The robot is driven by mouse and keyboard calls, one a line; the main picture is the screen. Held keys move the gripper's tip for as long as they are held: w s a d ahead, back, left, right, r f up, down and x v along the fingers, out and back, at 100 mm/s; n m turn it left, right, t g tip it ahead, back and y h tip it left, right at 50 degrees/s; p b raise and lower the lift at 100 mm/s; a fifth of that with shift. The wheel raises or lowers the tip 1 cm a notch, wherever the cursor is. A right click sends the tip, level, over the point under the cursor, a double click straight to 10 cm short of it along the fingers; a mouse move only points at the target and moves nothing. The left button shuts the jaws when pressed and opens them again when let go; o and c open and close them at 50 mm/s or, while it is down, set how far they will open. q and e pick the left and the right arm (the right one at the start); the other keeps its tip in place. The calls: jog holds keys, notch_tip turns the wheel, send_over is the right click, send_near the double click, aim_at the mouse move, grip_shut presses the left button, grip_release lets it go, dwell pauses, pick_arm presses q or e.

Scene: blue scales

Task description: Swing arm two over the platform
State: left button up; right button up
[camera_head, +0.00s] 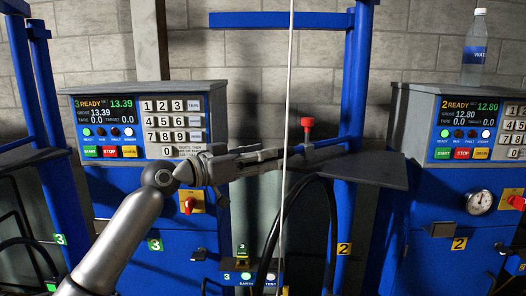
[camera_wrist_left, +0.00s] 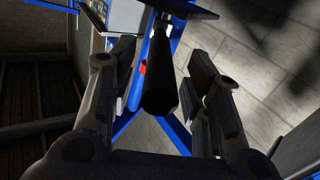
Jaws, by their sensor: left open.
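The blue post labelled 2 (camera_head: 345,205) stands right of centre in the head view. A short blue arm (camera_head: 328,142) with a red knob (camera_head: 307,124) reaches left from it. A grey flat platform (camera_head: 372,170) sits beside the post. My left gripper (camera_head: 284,155) is open at the blue arm's left end, overlapping it in the picture. In the left wrist view, a dark cylindrical handle (camera_wrist_left: 160,88) lies between the two open fingers, with gaps on both sides; contact cannot be seen. The red knob (camera_wrist_left: 142,68) shows beside it. My right gripper is out of view.
Scale console 3 (camera_head: 145,125) stands at the left and console 2 (camera_head: 470,125) at the right. A water bottle (camera_head: 475,48) is on top of console 2. A pale vertical cable (camera_head: 288,90) and dark hoses (camera_head: 265,240) hang near my gripper.

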pick_arm(q)
jog(key=shift+w+d, duration=0.3)
jog(key=shift+d, duration=0.05)
jog(key=shift+c, duration=0.2)
grip_shut()
